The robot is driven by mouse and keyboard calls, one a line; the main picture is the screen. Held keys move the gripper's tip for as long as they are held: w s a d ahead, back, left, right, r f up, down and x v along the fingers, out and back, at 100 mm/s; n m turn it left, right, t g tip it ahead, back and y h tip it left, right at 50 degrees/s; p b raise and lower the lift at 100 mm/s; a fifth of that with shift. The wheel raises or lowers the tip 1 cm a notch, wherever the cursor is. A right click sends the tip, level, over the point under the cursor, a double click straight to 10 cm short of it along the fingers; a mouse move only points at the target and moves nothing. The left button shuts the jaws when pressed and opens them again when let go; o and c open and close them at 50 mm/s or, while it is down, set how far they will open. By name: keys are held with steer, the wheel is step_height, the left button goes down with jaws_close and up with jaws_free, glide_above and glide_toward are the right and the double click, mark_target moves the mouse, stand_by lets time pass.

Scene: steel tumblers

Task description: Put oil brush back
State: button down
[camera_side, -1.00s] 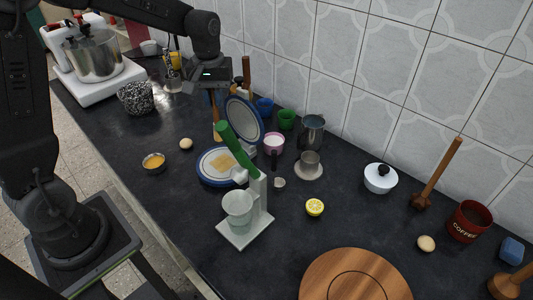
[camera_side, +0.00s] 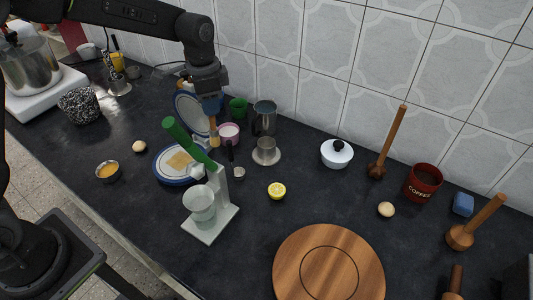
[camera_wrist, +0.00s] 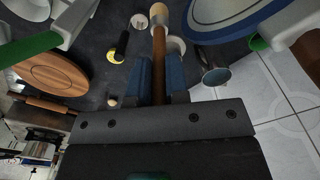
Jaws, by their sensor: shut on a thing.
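The oil brush, with a wooden handle and a pale head, hangs head down from my gripper (camera_side: 212,103) in the side view. Its lower end (camera_side: 214,138) is beside the pink cup (camera_side: 228,133), in front of the blue-rimmed waffle iron's raised lid (camera_side: 190,112). In the wrist view my gripper (camera_wrist: 160,72) has its blue fingers shut on the brush handle (camera_wrist: 159,60), and the head (camera_wrist: 158,16) points away. I cannot tell whether the brush tip touches anything. The upper end of the handle is hidden.
A steel tumbler (camera_side: 264,117) and a small cup on a saucer (camera_side: 265,152) stand to the right. A black-handled spoon (camera_side: 238,172), a green-handled press (camera_side: 212,195) and a lemon half (camera_side: 276,191) are in front.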

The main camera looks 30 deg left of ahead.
steer(key=w+d+r+n, duration=0.1)
steer(key=w+d+n, duration=0.6)
steer(key=w, duration=0.4)
step_height(320, 180, down, 10)
steer(key=d+m, duration=0.1)
steer(key=shift+d+r+t, duration=0.2)
steer(key=shift+r+t, duration=0.05)
steer(key=shift+t, duration=0.05)
steer(key=shift+s+f, duration=0.1)
steer(key=c, duration=1.1)
jaws_free()
